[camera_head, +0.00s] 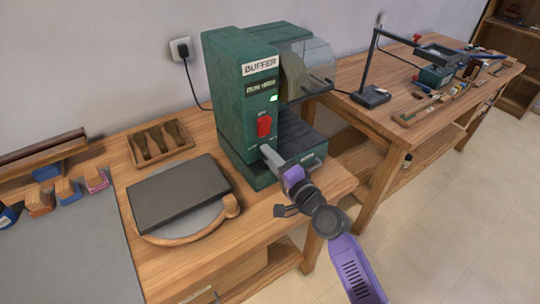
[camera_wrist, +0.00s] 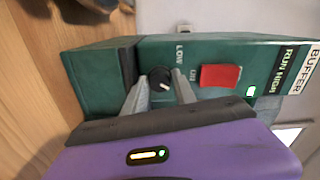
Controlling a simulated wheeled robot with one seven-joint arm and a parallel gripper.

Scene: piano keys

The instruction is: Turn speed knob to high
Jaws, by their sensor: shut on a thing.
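The speed knob (camera_wrist: 160,77) is small, round and black with a white pointer mark, on the front of the green buffer machine (camera_head: 225,105). In the wrist view, which is turned sideways, my gripper (camera_wrist: 161,86) has one grey finger on each side of the knob, shut on it. A "LOW" label (camera_wrist: 180,53) shows beside the knob. The display (camera_wrist: 287,68) appears to read "RUN HIGH", and a green light (camera_wrist: 251,91) is lit. The red switch (camera_wrist: 220,75) is close to one finger. In the head view my gripper (camera_head: 268,152) reaches the machine's front and hides the knob.
A dark flat slab (camera_head: 180,192) lies on the workbench left of the machine, near a wooden tray (camera_head: 160,145). A clear guard (camera_head: 312,65) covers the wheel. A second bench (camera_head: 395,115) with a lamp and tools stands to the right. Open floor lies at the front right.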

